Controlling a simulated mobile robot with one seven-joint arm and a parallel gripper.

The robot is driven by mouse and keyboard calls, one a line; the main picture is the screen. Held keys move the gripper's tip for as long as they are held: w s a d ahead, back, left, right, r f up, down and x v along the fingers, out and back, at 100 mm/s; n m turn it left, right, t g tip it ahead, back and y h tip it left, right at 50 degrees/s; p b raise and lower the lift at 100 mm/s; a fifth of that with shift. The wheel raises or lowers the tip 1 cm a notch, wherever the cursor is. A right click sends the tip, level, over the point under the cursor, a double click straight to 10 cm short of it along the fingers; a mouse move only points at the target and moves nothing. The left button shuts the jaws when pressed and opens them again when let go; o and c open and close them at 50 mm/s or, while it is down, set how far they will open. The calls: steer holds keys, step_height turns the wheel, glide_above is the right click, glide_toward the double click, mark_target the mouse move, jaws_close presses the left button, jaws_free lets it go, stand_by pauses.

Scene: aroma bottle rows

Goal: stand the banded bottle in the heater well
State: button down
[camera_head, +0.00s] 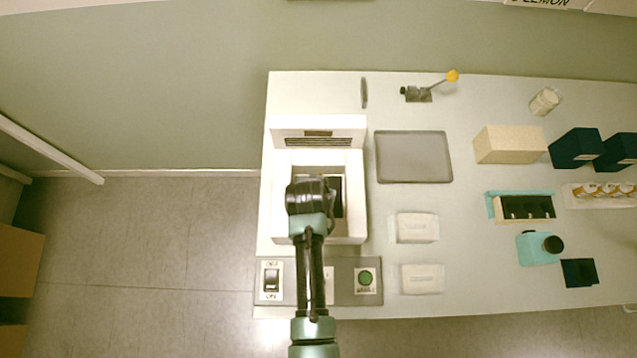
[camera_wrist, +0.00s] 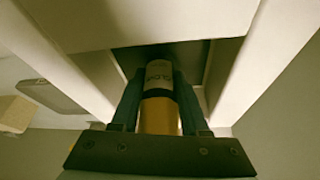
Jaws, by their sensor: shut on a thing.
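The banded bottle (camera_wrist: 159,112) is between the two fingers of my gripper (camera_wrist: 158,78) in the wrist view. It has a pale lettered label, a dark band and an amber part. My gripper is shut on it. The white heater (camera_head: 356,222) stands at the table's left end in the head view, and my arm reaches over it. Its dark well (camera_head: 338,197) is partly covered by my wrist. In the wrist view, white walls flank the fingers and a dark surface (camera_wrist: 125,58) lies beyond the bottle. I cannot tell whether the bottle touches the well's floor. The head view hides the bottle.
A panel with a rocker switch (camera_head: 271,281) and green button (camera_head: 365,278) lies in front of the heater. A grey tray (camera_head: 413,157) and two pale boxes (camera_head: 415,227) are to its right. A yellow-knobbed lever (camera_head: 452,76) stands behind. Bottles and dark boxes (camera_head: 574,148) fill the right side.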

steer(key=shift+c, duration=2)
jaws_free()
